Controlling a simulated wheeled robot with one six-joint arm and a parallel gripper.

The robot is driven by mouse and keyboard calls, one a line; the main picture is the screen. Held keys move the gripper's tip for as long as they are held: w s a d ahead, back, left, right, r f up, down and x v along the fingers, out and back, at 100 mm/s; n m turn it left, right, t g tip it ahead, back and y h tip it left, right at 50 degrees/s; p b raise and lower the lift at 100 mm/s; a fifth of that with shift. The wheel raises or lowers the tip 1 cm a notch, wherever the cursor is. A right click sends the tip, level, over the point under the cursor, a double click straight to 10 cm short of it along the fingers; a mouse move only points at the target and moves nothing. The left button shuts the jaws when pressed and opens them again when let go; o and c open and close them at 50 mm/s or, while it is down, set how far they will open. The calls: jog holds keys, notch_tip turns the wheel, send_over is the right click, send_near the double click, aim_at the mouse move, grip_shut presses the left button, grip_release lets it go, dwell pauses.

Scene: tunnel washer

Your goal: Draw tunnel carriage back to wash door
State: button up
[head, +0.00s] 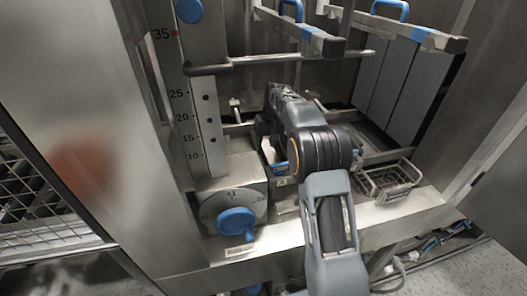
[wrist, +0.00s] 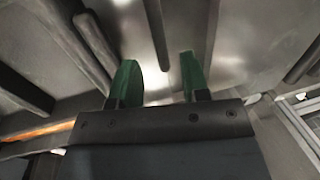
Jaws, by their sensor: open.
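My gripper (wrist: 158,64) shows in the wrist view with two green fingers apart and nothing clearly held. A dark bar (wrist: 156,30) runs down toward the gap between them; I cannot tell whether it is between the fingers or beyond them. In the head view my arm reaches into the steel wash bay, and its own links hide the fingers. A framed rack with steel bars and blue handles (head: 390,8) spans the upper bay. I cannot tell for sure which part is the tunnel carriage. The wash door is not clearly identifiable.
A vertical numbered scale (head: 190,95) and a blue knob on a dial (head: 236,222) stand left of my arm. A wire basket (head: 390,182) sits to its right. Grey panels (head: 400,85) line the back right. A steel sill (head: 400,216) crosses the front.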

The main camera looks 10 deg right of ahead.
aim_at(263, 153)
jog(key=shift+a+f, duration=0.2)
jog(key=shift+f, duration=0.85)
jog(key=shift+a+f, duration=0.2)
jog(key=shift+f, duration=0.85)
grip_shut()
